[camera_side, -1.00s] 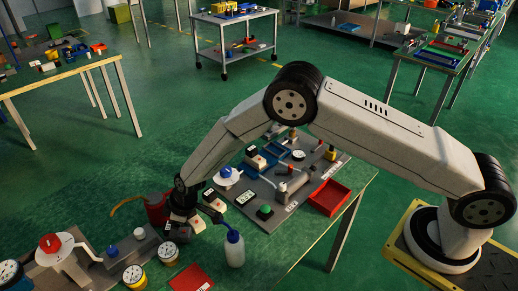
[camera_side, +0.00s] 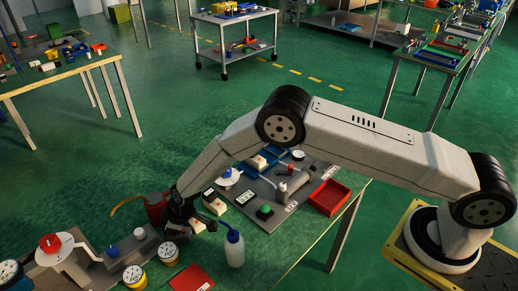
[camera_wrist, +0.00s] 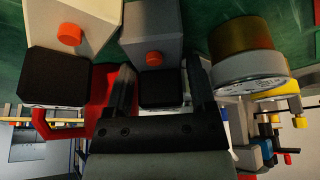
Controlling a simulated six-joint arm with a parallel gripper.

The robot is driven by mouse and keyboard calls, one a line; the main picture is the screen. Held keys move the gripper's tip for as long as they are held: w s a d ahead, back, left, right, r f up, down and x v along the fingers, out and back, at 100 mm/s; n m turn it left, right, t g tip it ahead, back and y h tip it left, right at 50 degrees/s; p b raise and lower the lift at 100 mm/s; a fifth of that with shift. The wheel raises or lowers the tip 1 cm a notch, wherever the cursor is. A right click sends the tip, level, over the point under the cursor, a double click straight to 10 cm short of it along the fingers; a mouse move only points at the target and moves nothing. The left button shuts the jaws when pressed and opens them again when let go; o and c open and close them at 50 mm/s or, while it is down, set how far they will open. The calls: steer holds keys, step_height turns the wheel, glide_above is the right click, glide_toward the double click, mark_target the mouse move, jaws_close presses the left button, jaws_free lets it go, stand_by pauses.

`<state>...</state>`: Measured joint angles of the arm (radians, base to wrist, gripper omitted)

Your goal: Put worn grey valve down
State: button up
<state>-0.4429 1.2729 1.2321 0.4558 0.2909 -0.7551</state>
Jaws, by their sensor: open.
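The grey valve (camera_wrist: 152,45) is a grey block with an orange knob and a black end in the wrist view. My gripper (camera_wrist: 160,80) is open, with one dark finger on each side of the valve. Narrow gaps seem to show between the fingers and its black end. In the side view my gripper (camera_side: 180,232) is low over the near-left part of the bench. It hides most of the valve there, and I cannot tell what the valve's underside touches.
A paler block with an orange knob (camera_wrist: 70,35) is left of the valve in the wrist view; a round amber-and-grey part (camera_wrist: 246,60) is right. In the side view a white bottle (camera_side: 234,248), yellow-rimmed gauges (camera_side: 168,252) and a red can (camera_side: 155,208) stand close around my gripper.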

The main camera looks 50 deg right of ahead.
jaws_close()
steer(key=shift+r, duration=0.15)
steer(key=shift+r, duration=4.9)
